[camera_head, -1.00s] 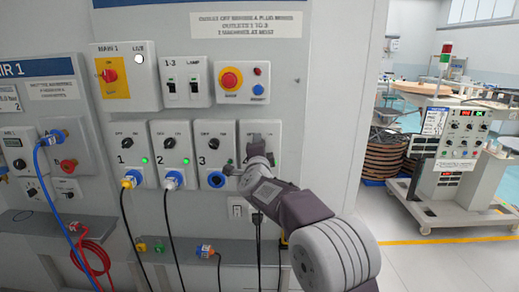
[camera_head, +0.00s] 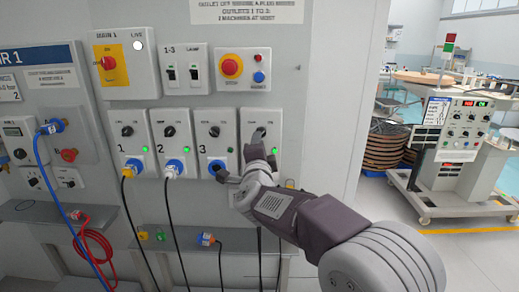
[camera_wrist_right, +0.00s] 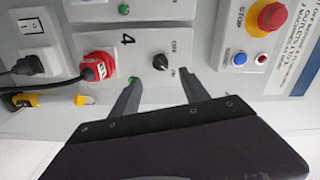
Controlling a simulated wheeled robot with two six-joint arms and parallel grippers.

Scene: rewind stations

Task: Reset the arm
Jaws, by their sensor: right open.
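My right gripper (camera_head: 240,157) is open in front of the outlet 4 panel (camera_head: 259,116). The right wrist view shows its fingers (camera_wrist_right: 158,80) spread and empty, just short of the black rotary switch (camera_wrist_right: 161,71) marked OFF and ON. A green light (camera_wrist_right: 134,80) sits at the left fingertip. A red plug (camera_wrist_right: 99,66) sits in outlet 4, beside the switch. In the head view my gripper and forearm hide most of that outlet. I cannot tell whether a finger touches the panel. My left gripper is not in view.
Outlets 1 and 2 hold a yellow-ended plug (camera_head: 128,169) and a white plug (camera_head: 173,168). Outlet 3 (camera_head: 217,168) has a blue socket, partly behind my finger. A red stop button (camera_head: 232,65) is above. A shelf (camera_head: 185,240) with small plugs lies below. An instrument cart (camera_head: 465,135) stands right.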

